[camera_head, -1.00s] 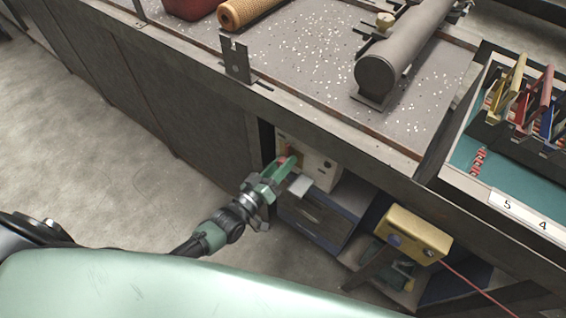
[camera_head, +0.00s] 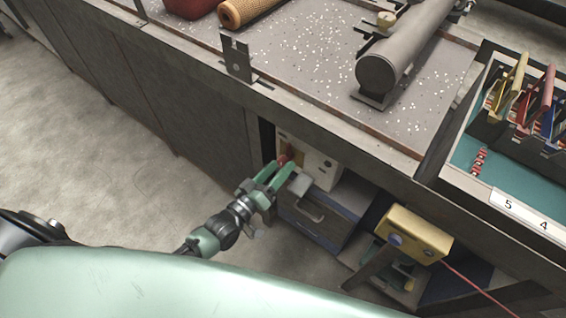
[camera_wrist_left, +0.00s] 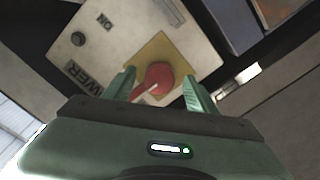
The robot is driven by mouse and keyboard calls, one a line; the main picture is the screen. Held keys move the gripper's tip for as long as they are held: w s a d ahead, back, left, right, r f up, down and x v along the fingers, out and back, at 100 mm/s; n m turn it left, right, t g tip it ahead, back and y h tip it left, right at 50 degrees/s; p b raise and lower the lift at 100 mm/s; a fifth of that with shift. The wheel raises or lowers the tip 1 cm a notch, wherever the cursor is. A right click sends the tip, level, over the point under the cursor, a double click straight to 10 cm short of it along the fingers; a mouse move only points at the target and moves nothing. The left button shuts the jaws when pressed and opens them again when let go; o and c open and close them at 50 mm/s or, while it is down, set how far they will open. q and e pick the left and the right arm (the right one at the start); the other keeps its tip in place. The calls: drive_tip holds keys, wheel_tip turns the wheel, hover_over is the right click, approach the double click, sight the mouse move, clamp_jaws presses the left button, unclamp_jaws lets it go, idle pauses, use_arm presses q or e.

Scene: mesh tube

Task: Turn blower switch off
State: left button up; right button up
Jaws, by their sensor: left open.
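The blower switch is a red rotary knob (camera_wrist_left: 158,78) on a yellow square plate (camera_wrist_left: 178,58), set on a pale control box (camera_wrist_left: 110,45). A white pointer line on the knob runs toward the lower left in the left wrist view. The box carries an "ON" label and a partly hidden label ending in "WER". In the head view the knob (camera_head: 284,159) shows at the tips of my left gripper (camera_head: 279,171). The gripper is open, with one finger on each side of the knob; contact cannot be told. My right gripper is not in view.
The control box sits in a recess under the workbench (camera_head: 300,118). A blue-grey drawer unit (camera_head: 335,232) stands below it and a yellow box (camera_head: 414,234) with a red cable to its right. Open floor (camera_head: 110,150) lies to the left.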

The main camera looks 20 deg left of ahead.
use_arm(q)
drive_tip(key=shift+v, duration=2.8)
